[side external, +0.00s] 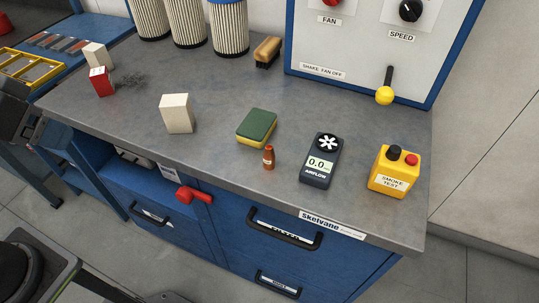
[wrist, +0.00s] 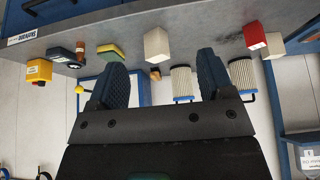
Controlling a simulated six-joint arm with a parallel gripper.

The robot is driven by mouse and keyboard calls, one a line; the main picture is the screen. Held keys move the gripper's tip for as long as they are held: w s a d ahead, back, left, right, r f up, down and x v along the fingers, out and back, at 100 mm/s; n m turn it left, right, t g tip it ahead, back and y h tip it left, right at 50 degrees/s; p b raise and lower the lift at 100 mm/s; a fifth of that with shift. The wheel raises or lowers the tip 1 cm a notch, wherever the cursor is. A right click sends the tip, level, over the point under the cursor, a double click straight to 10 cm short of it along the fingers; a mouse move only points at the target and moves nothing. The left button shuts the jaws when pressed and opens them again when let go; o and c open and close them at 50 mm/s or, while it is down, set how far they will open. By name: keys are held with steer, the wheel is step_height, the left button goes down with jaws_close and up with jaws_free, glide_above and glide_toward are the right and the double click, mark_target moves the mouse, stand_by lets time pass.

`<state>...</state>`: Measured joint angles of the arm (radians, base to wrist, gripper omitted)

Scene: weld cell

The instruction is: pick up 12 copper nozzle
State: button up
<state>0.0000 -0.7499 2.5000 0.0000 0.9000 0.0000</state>
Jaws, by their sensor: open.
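A small copper-brown nozzle (side external: 268,157) stands upright near the front edge of the grey bench top, just right of a green and yellow sponge. It also shows in the wrist view (wrist: 80,47), which sees the bench upside down, at the upper left. My gripper (wrist: 162,62) is open, with two dark blue fingers spread wide and nothing between them. The nozzle lies up and to the left of the left finger in that view, well apart from it. I cannot make out my gripper in the side external view.
The sponge (side external: 256,127) and a black airflow meter (side external: 321,161) flank the nozzle closely. A yellow smoke test box (side external: 394,172) stands to the right. A white block (side external: 177,113), a red block (side external: 101,81) and a brush (side external: 267,51) sit farther off.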

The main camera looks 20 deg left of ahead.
steer(key=c, duration=0.6)
steer(key=w+d+f+m+t+h, duration=0.1)
steer(key=w+d+t+h, duration=0.1)
steer(key=w+d, duration=0.45)
steer(key=w+d+f+m+t+h, duration=0.1)
steer(key=w+d+f+h, duration=0.15)
steer(key=d, duration=0.75)
steer(key=t, duration=0.2)
glide_toward(265, 159)
step_height(265, 159, up, 4)
steer(key=s, duration=0.2)
step_height(265, 159, down, 5)
steer(key=d+t+y, duration=0.2)
steer(key=t, duration=0.1)
steer(key=x, duration=1.2)
steer(key=shift+a+f, duration=0.15)
steer(key=shift+f, duration=0.2)
